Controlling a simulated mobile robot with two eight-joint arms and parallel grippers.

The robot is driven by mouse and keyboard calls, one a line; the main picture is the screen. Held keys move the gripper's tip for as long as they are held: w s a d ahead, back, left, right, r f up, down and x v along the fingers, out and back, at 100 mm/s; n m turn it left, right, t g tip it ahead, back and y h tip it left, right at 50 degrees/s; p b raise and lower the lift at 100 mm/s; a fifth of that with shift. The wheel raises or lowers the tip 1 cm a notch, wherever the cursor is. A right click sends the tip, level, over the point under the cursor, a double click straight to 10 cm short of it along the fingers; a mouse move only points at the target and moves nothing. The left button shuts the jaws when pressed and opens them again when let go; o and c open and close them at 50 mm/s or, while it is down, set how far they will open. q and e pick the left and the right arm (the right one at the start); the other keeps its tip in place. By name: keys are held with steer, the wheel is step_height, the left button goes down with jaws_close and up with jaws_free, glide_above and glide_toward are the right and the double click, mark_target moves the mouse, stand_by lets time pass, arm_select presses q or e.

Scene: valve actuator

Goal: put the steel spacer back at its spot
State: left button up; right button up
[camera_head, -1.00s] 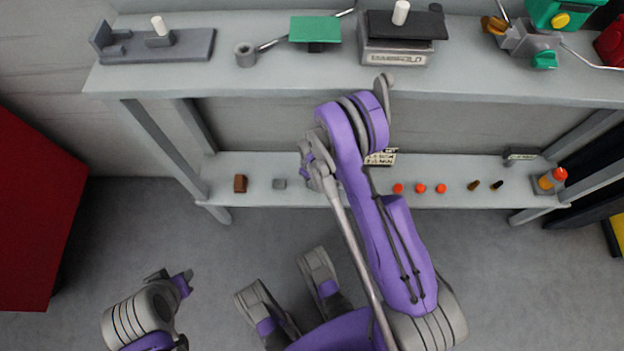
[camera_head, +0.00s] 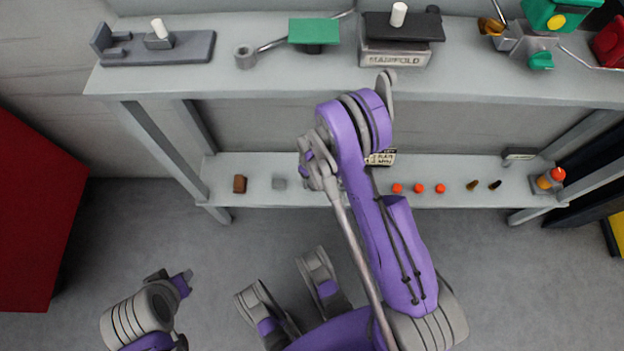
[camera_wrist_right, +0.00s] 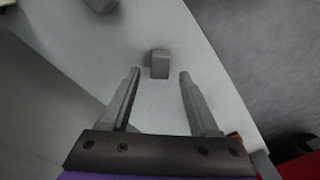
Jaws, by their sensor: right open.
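A small grey block (camera_head: 279,183), which looks like the steel spacer, stands on the lower shelf, right of a brown block. In the right wrist view the grey block (camera_wrist_right: 159,64) lies just beyond the fingertips, roughly midway between them. My right gripper (camera_wrist_right: 157,72) is open and empty above the shelf. No marked spot for the spacer can be made out.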

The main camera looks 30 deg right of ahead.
step_height(320, 180, up, 10)
steer(key=p, duration=0.2)
steer(key=shift+r, duration=0.2)
